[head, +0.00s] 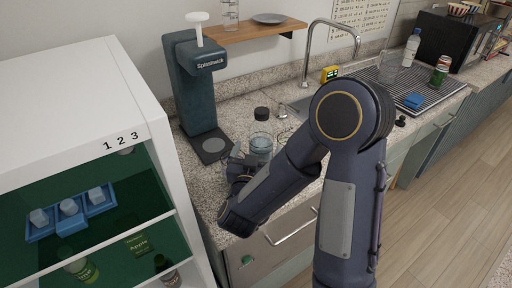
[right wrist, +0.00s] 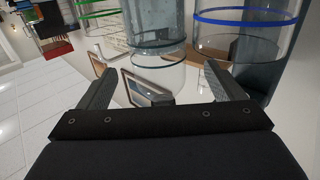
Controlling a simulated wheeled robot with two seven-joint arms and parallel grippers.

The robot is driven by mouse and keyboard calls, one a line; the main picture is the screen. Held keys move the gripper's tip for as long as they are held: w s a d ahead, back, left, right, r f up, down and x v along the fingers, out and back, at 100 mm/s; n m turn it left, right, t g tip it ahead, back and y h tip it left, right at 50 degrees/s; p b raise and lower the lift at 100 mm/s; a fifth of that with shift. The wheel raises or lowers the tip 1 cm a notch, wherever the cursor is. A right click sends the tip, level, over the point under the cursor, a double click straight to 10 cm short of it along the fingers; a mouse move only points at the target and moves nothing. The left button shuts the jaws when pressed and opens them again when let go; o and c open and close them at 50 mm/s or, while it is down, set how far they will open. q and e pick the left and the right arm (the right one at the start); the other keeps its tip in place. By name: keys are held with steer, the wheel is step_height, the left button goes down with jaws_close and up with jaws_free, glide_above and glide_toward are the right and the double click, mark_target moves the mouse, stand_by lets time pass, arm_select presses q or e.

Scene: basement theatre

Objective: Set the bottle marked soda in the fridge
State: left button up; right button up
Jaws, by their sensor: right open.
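A clear bottle with a black cap (head: 261,142) stands on the counter beside the soda machine; I cannot read a soda mark on it. My right gripper (head: 237,172) is at the counter's front left, close to this bottle and partly hidden by its own arm. In the right wrist view its two fingers (right wrist: 160,88) are spread apart, with clear round glassware beyond them and nothing visibly gripped. The white fridge (head: 75,105) stands open at the left, with a green interior. My left gripper is not in view.
The fridge holds a blue tray (head: 100,209) of pale cubes and, lower, bottles including a green-labelled one (head: 82,268). The soda machine (head: 194,85) stands behind.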

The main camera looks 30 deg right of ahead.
steer(key=shift+w+d, duration=0.2)
steer(key=shift+d, duration=0.05)
steer(key=p+x, duration=0.2)
steer(key=x, duration=0.4)
steer(key=shift+w+d+r+p, duration=0.1)
steer(key=shift+w+d+p, duration=0.05)
steer(key=shift+p, duration=0.2)
steer(key=shift+w+d, duration=0.15)
steer(key=shift+w, duration=0.05)
steer(key=shift+c, duration=0.2)
steer(key=c, duration=1.2)
steer(key=shift+c, duration=1.4)
